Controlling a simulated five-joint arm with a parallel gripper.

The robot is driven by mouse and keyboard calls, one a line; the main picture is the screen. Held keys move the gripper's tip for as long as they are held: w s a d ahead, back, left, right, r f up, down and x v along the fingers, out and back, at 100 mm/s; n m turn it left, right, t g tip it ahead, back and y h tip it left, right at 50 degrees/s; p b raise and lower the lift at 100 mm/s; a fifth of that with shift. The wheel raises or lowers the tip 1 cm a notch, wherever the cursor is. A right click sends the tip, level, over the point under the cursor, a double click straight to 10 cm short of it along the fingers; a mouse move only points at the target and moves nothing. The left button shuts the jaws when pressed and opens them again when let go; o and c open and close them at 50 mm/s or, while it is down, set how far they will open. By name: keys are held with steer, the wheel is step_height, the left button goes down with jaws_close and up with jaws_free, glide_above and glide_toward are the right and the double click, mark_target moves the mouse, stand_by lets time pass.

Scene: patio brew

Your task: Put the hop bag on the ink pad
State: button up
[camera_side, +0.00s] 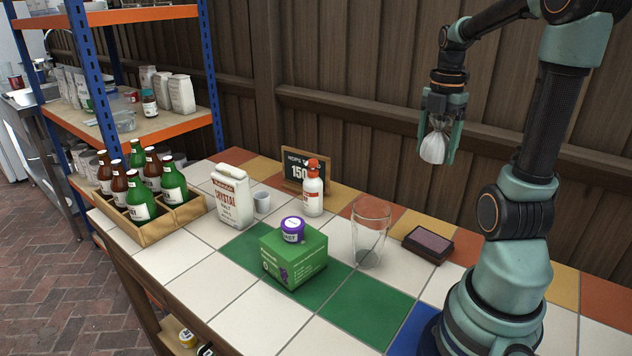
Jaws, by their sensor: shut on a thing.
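The hop bag (433,149) is a small white pouch with a gathered, tied neck. My gripper (438,138) is shut on it and holds it high above the table at the upper right. The ink pad (428,244) is a dark, flat rectangular box with a mauve-grey top. It lies on the tiled table, well below the hop bag, between the clear glass and my arm's base. Nothing sits on the ink pad.
A clear glass (370,230) stands just left of the ink pad. A wooden fence (340,60) runs behind.

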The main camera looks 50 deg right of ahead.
mark_target(429, 239)
steer(key=s, duration=0.2)
steer(key=shift+s+a+r, duration=0.1)
steer(key=shift+s+a, duration=0.15)
steer(key=shift+s, duration=0.05)
steer(key=f, duration=2)
steer(key=shift+s, duration=0.2)
steer(key=shift+f, duration=0.2)
steer(key=o, duration=1.3)
steer(key=shift+c, duration=0.2)
steer(key=shift+r, duration=0.1)
